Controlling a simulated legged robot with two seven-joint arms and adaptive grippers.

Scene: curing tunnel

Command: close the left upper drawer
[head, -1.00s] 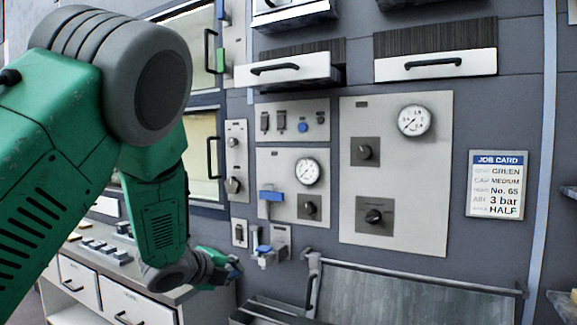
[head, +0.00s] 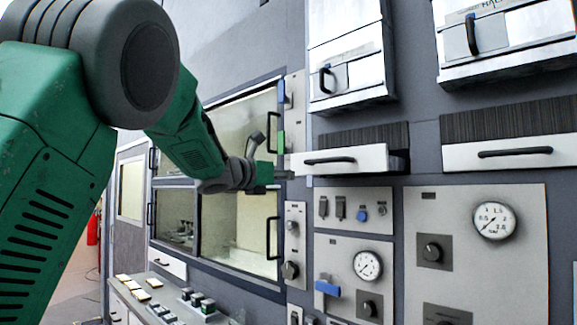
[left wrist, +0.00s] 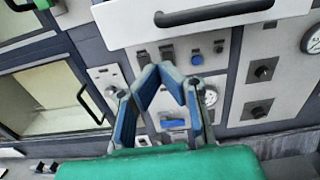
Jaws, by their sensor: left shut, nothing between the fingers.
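The left upper drawer (head: 340,160) has a white front with a black bar handle and stands pulled out from the grey wall, with a dark gap at its right side. It also shows at the top of the left wrist view (left wrist: 200,20). My left gripper (head: 278,174) is by the left end of the drawer front in the head view, partly hidden by its own wrist. In the left wrist view its blue-padded fingers (left wrist: 162,78) are shut and empty, below the drawer's picture. I cannot tell whether it touches the drawer. My right gripper is not in view.
A second white drawer (head: 510,150) is to the right. White hinged boxes (head: 350,75) are above. A gauge panel (head: 352,270) with a blue lever is below. Glazed doors (head: 240,240) with black handles and a green-handled strip (head: 281,140) are to the left.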

